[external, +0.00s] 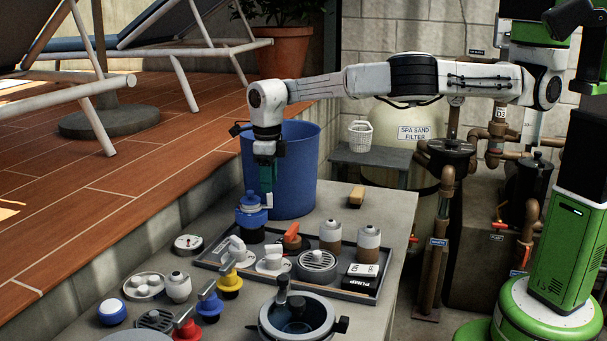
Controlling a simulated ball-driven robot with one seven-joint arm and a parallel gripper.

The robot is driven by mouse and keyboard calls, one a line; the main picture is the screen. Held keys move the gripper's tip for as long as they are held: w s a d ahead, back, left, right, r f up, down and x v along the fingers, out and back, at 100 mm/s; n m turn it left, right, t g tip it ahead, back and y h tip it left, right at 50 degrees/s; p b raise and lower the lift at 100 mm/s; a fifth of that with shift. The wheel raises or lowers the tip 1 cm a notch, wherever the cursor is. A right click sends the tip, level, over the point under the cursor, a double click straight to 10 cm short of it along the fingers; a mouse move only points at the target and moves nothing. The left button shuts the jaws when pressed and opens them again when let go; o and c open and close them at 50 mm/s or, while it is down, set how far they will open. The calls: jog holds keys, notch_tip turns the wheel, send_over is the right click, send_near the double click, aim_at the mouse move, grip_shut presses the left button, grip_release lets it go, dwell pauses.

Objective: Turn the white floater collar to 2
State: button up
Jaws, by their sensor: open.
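A small white rounded piece with a domed top (178,287) stands on the near left of the bench and looks like the white floater. Its collar is too small here for any number or mark to be read. My gripper (268,199) points down over the back of the bench, in front of the blue bin, up and to the right of that white piece. It is open and appears empty. Its fingertips are close to a blue stacked fitting (251,217) in the picture; I cannot tell whether they touch it.
A dark tray (220,264) holds several fittings, including a round grille (317,263) and two white-and-brown jars. A blue bin (303,165) stands behind the bench. Red, blue and yellow valves and a pot (297,320) crowd the front. A tan block (356,195) lies at the back right.

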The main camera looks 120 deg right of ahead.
notch_tip(320, 180, up, 6)
jog(key=shift+r+b, duration=0.25)
jog(key=shift+b, duration=0.15)
jog(key=shift+f, duration=0.1)
